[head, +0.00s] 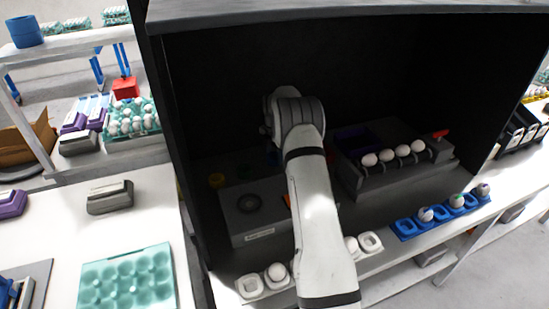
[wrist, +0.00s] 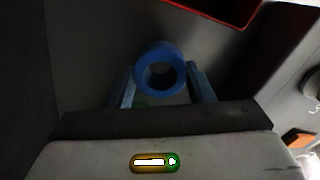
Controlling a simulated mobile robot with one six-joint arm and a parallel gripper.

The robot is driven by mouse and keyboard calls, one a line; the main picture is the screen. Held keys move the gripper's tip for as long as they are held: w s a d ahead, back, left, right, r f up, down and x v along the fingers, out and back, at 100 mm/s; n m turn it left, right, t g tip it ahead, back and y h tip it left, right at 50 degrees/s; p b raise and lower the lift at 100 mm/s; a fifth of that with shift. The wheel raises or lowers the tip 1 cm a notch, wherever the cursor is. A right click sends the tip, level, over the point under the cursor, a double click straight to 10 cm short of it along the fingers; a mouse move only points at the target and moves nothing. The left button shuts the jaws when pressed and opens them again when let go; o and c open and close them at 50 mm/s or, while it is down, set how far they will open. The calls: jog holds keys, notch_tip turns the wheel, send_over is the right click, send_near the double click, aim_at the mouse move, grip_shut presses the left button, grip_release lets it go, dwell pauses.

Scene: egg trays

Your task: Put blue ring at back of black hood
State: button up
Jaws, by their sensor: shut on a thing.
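The blue ring (wrist: 160,52) sits between the two fingers of my gripper (wrist: 162,82) in the wrist view. My gripper is shut on it, and the ring's round opening faces the camera. In the head view my arm reaches into the black hood (head: 340,14), and its own links hide the gripper. A small dark blue patch (head: 272,157) shows beside the arm inside the hood; I cannot tell whether it is the held ring. The hood's back is very dark.
Inside the hood, a grey box (head: 262,236) stands left of my arm. An egg-bearing grey unit (head: 380,186) stands right. White cups and blue holders (head: 403,229) line the front. A teal egg tray (head: 104,267) lies left.

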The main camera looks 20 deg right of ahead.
jog(key=shift+f, duration=1.3)
jog(key=shift+f, duration=0.2)
jog(key=o, duration=1)
jog(key=shift+c, duration=0.2)
jog(key=shift+r, duration=0.1)
notch_tip(320, 180, up, 12)
jog(key=b, duration=0.1)
jog(key=shift+r+b, duration=0.15)
jog(key=shift+b, duration=0.15)
